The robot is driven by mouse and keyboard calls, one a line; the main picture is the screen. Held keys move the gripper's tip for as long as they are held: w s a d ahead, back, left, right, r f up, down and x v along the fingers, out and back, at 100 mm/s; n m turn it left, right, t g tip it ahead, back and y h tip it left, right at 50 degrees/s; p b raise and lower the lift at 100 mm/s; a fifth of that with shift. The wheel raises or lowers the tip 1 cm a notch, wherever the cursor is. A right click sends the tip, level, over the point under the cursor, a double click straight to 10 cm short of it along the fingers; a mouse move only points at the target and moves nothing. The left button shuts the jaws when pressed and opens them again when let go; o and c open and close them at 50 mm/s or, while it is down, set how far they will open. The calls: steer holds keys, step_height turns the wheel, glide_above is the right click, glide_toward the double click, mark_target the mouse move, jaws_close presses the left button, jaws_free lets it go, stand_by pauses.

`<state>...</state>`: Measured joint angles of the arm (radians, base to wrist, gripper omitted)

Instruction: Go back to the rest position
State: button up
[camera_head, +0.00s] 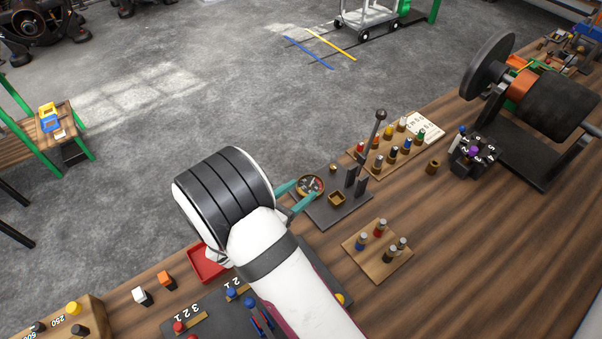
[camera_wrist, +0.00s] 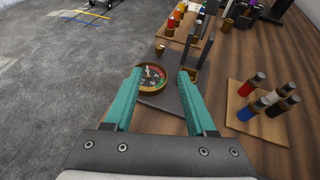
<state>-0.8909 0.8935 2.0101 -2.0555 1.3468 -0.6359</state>
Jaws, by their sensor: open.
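My gripper (camera_head: 300,194) is open, with its two teal fingers apart. Nothing is visibly held. My arm hides part of the bench's left side.
A peg board (camera_head: 378,255) with several coloured cylinders lies right of the dark plate. A belt machine (camera_head: 535,100) stands at the upper right. A red tray (camera_head: 205,264) is partly behind my arm. The right front bench is clear.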

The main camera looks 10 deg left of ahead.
steer(key=s+d+r+m+g+h, duration=0.2)
steer(key=s+d+r+m+g, duration=0.25)
steer(key=d+m, duration=0.4)
steer(key=s+d+r+m+g+h, duration=0.2)
steer(key=s+d+r+m+g, duration=0.2)
steer(key=d+r+m, duration=0.45)
steer(key=s+d+m+g+y, duration=0.4)
steer(key=s+m+g+y, duration=0.15)
steer(key=s+m, duration=0.7)
steer(key=s+a+r+m+t+y, duration=0.1)
steer(key=s+a+m+y, duration=0.5)
steer(key=a, duration=0.1)
steer(key=shift+s+r+m+t, duration=0.25)
steer(key=shift+s+m+t, duration=0.05)
steer(key=shift+m+t, duration=0.1)
